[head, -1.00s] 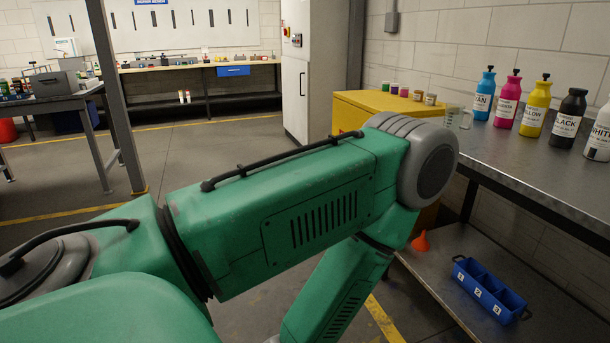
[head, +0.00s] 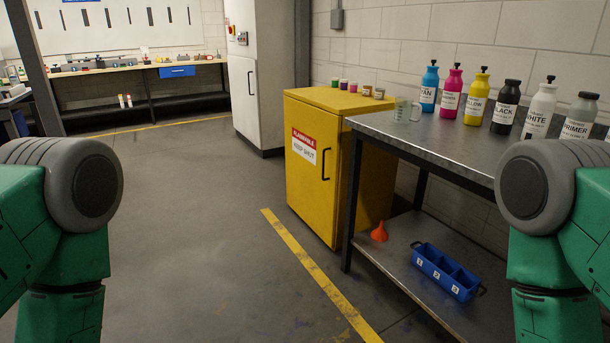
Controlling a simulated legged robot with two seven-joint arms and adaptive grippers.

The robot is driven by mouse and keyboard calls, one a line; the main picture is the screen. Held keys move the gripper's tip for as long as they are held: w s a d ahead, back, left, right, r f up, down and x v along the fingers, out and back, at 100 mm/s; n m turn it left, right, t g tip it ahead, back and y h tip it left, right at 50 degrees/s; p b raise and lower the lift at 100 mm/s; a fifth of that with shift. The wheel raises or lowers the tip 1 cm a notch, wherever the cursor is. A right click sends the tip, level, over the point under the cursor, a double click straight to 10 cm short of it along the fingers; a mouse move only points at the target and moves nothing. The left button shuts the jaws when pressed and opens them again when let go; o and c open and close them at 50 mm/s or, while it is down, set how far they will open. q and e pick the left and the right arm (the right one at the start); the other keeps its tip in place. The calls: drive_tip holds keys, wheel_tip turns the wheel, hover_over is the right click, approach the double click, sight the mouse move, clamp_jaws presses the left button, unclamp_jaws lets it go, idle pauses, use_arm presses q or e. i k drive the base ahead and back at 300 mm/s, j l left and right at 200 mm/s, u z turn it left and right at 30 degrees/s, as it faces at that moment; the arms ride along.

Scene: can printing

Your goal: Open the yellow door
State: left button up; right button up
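A yellow cabinet (head: 370,175) stands against the wall, left of the metal table. Its yellow door (head: 306,200) faces left and front and is shut. The door bears a red and white label (head: 304,145) reading "FLAMMABLE KEEP SHUT". A dark vertical handle (head: 325,164) sits near the door's right edge. My two green arms show at the left and right picture edges, bent downward, apart from the cabinet. Both grippers are out of view below the picture.
The metal table (head: 440,142) holds several bottles and a clear jug (head: 405,110). Its lower shelf holds an orange funnel (head: 379,232) and a blue bin (head: 445,272). Small jars stand on the cabinet. A white cabinet (head: 258,75) stands behind. The floor before the door is clear.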

sight(313, 133)
drive_tip(key=z, duration=0.35)
drive_tip(key=i+j+z, duration=0.2)
drive_tip(key=z, duration=0.15)
drive_tip(key=i+j+z, duration=0.25)
drive_tip(key=z, duration=0.15)
drive_tip(key=i+j+z, duration=0.15)
drive_tip(key=j+z, duration=0.2)
drive_tip(key=i+j+z, duration=0.1)
drive_tip(key=j, duration=0.35)
drive_tip(key=i+j, duration=0.2)
drive_tip(key=j, duration=0.25)
drive_tip(key=i+j+z, duration=0.15)
drive_tip(key=j, duration=0.35)
drive_tip(key=i+j, duration=0.15)
drive_tip(key=j, duration=0.3)
drive_tip(key=i+j+z, duration=0.15)
drive_tip(key=j, duration=0.85)
drive_tip(key=i+j, duration=0.1)
drive_tip(key=j, duration=0.35)
drive_tip(key=i+j, duration=0.15)
drive_tip(key=j, duration=0.25)
drive_tip(key=i+j, duration=0.1)
drive_tip(key=j, duration=0.35)
drive_tip(key=z, duration=0.05)
